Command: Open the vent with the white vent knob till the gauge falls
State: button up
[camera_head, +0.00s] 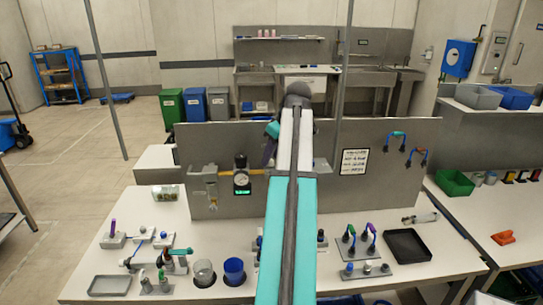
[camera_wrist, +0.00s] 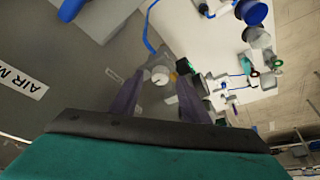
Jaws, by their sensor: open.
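The white vent knob (camera_wrist: 160,76) shows in the wrist view, between and just past the tips of my gripper's two purple fingers (camera_wrist: 157,84). The fingers stand apart, with a gap on each side of the knob; its exact depth from the tips I cannot tell. In the head view my arm hides the knob. One purple finger (camera_head: 269,151) shows left of the arm, in front of the grey panel. The round gauge (camera_head: 241,180) with a white face sits on the panel left of the arm, above a small green display. Its needle is too small to read.
The grey upright panel (camera_head: 400,185) stands on the white bench (camera_head: 330,262). A yellow pipe (camera_head: 226,172) runs beside the gauge. A grey cup (camera_head: 203,272), a blue cup (camera_head: 234,269), several small fixtures and a black tray (camera_head: 407,245) stand on the bench in front.

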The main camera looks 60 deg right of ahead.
jog(key=shift+w+f, duration=0.2)
jog(key=shift+f, duration=0.25)
jog(key=c, duration=1.1)
jog(key=shift+o, duration=0.2)
